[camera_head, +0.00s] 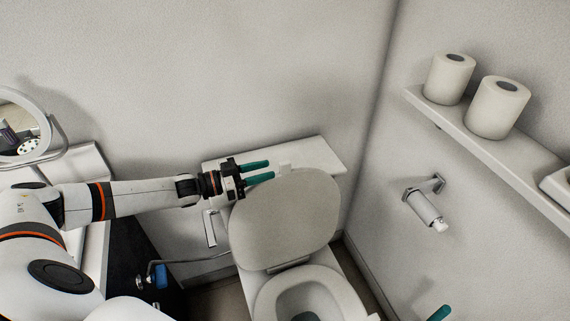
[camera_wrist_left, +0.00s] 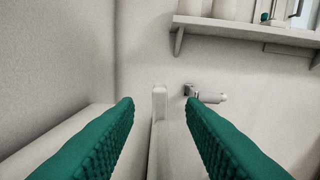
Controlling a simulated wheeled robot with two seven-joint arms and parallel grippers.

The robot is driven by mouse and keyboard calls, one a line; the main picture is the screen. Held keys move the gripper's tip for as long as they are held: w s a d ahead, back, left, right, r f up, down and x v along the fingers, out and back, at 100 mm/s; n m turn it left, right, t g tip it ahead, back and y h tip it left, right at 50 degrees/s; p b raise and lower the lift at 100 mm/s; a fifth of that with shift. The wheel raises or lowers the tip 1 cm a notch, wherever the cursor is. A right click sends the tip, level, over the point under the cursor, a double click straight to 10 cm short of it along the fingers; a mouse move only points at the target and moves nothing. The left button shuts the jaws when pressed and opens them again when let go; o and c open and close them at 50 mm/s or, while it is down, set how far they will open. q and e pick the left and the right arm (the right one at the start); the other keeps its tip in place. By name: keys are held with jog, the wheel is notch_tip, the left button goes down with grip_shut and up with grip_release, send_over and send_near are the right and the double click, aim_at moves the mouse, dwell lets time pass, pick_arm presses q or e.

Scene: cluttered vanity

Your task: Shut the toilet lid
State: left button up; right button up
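The toilet lid (camera_head: 285,222) is white and raised, leaning back toward the cistern (camera_head: 318,152). The seat (camera_head: 312,290) is down on the bowl below it. My left gripper (camera_head: 271,170) reaches in from the left to the lid's top left edge, above the cistern, with its two green fingers apart. In the left wrist view the open fingers (camera_wrist_left: 160,110) have a gap between them, and a small white upright piece (camera_wrist_left: 159,102) shows in that gap, farther off. I cannot tell whether a finger touches the lid. One green fingertip of my right gripper (camera_head: 439,313) shows at the bottom right.
A wall shelf (camera_head: 480,136) on the right holds two paper rolls (camera_head: 448,78). A holder (camera_head: 424,206) sticks out of the right wall below it. A round mirror (camera_head: 22,128) and counter are at the left. The space above the bowl is clear.

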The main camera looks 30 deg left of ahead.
aim_at(285, 171)
pick_arm(q)
jog(key=x, duration=0.6)
jog(key=shift+w+d+p, duration=0.25)
jog(key=shift+p, duration=0.1)
grip_shut()
